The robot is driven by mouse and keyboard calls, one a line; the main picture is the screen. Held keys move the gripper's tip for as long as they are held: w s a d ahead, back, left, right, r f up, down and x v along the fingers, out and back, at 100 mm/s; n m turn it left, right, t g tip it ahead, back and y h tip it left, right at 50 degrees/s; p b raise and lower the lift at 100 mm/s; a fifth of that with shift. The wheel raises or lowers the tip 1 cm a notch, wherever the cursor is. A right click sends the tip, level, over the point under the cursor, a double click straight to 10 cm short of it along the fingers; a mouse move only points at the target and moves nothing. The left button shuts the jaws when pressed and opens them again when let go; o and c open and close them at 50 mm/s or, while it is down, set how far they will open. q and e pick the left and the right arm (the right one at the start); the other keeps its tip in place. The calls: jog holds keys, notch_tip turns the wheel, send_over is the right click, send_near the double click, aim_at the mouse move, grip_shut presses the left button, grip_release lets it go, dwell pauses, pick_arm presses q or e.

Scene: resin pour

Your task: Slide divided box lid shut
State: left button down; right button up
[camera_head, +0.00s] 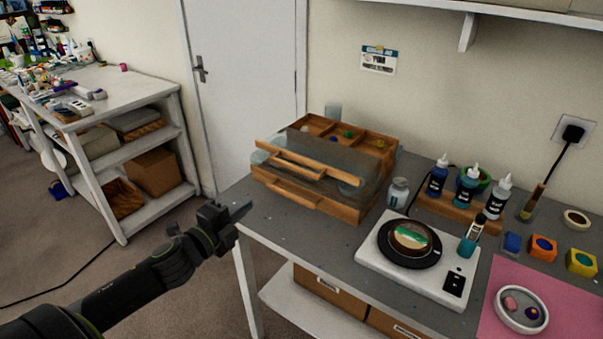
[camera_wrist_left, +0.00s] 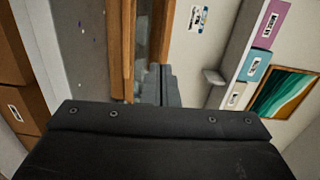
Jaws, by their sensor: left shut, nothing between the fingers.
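The wooden divided box (camera_head: 345,211) stands on the grey worktop at its left end. Its lid (camera_head: 318,150), a see-through greyish panel with a wooden front bar, covers the front part. The rear compartments are uncovered and hold small blue, green and yellow pieces. My left gripper (camera_head: 243,210) is shut and empty, off the box's left front side and apart from it. In the left wrist view the shut fingers (camera_wrist_left: 164,80) point along wooden strips of the box (camera_wrist_left: 122,45); whether they touch is unclear there. My right gripper is not in view.
A small jar (camera_head: 398,194) stands close to the box's right side. A white turntable device (camera_head: 440,278) is at the front, with dye bottles (camera_head: 467,186) in a wooden rack behind it. A pink mat (camera_head: 560,312) lies at the right. Floor space is open left of the table.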

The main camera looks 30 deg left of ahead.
pick_arm(q)
jog(key=d+r, duration=0.1)
send_near(293, 168)
jog(key=shift+m+h, duration=0.3)
jog(key=shift+m, duration=0.1)
jog(key=w, duration=0.5)
jog(key=shift+w+d, duration=0.1)
jog(key=shift+w, duration=0.1)
jog(key=shift+w+f, duration=0.15)
jog(key=shift+w, duration=0.6)
